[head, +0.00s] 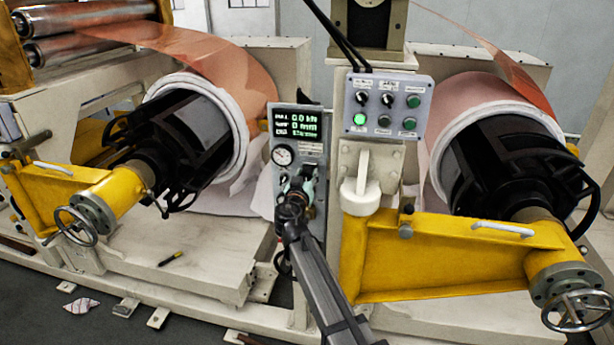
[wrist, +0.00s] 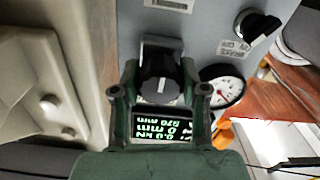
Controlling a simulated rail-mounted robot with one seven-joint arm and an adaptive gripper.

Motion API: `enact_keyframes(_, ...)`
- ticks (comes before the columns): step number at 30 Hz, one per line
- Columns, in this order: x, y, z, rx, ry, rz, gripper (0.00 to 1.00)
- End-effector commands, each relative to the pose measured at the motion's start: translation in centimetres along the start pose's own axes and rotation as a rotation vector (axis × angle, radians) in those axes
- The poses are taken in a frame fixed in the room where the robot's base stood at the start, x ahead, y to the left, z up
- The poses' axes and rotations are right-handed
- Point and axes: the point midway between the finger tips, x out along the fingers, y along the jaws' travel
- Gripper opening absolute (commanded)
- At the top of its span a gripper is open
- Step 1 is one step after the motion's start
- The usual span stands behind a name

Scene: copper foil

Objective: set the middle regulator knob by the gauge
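A narrow grey regulator panel (head: 313,148) stands between the two foil rolls. Its round white gauge (head: 283,156) sits below a lit green display (head: 297,123). My gripper (head: 300,190) is in front of the panel below the gauge and hides the knobs there. In the wrist view, my gripper (wrist: 160,94) is open, with one finger on each side of a black knob (wrist: 160,78) with a pale pointer line. A gap shows on both sides of it. The gauge (wrist: 222,86) with a red needle is to the right. I cannot tell whether this knob is the middle one.
Another black knob (wrist: 256,27) is at the upper right of the wrist view. A button box (head: 386,106) with a lit green button is right of the panel. A marker (head: 170,259) lies on the machine base.

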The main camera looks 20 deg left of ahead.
Motion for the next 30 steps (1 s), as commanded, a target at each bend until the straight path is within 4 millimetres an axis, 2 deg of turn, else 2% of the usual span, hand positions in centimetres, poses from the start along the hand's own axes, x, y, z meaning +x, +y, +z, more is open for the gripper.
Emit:
enact_keyframes(14, 0.05, -0.05, 0.23, -0.067, 0.001, 0.001, 0.09)
enact_keyframes(20, 0.05, -0.08, 0.35, -0.191, 0.002, 0.0, 0.09)
enact_keyframes(30, 0.07, -0.06, 0.28, -0.501, 0.002, 0.001, 0.09)
